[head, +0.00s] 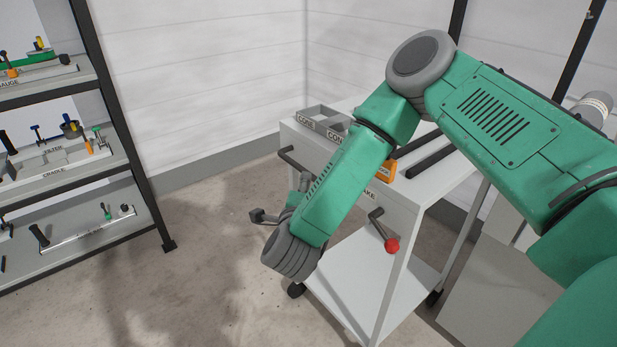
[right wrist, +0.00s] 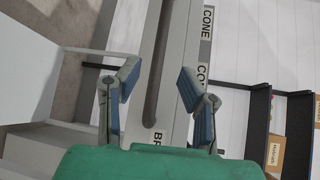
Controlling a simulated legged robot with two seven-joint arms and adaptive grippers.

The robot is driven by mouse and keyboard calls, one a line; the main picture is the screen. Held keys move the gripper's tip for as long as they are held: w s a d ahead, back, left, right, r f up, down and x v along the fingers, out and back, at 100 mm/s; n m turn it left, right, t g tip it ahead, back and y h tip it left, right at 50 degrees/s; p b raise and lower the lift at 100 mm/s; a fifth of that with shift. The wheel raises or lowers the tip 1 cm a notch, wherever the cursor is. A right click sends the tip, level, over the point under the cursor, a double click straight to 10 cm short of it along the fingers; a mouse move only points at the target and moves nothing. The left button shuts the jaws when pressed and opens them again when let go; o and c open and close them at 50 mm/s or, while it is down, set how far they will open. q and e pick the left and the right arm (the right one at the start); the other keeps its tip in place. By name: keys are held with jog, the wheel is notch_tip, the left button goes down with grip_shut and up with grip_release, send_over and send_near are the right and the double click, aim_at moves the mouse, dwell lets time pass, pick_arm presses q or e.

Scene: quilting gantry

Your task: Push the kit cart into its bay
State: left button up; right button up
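The kit cart (head: 405,205) is white, with a labelled top, a lower shelf (head: 370,270) and castors. A dark handle bar (head: 288,156) runs along its near side, its middle hidden by my right arm. A brake lever with a red knob (head: 392,245) hangs at the near right corner. My right gripper (head: 281,198) is at the handle, partly hidden by its wrist. In the right wrist view the gripper (right wrist: 158,88) is open, with the handle bar (right wrist: 168,50) between its blue-padded fingers and gaps at both sides. My left gripper is out of view. I cannot make out the bay.
A dark-framed rack (head: 130,150) with fixtures and tools stands at the left. Concrete floor (head: 190,270) is clear between rack and cart. White walls close the corner behind. The right wrist view shows shelving (right wrist: 260,125) with boxes (right wrist: 276,144).

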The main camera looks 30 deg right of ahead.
jog(key=v, duration=0.3)
jog(key=shift+d, duration=0.1)
dwell(0.4)
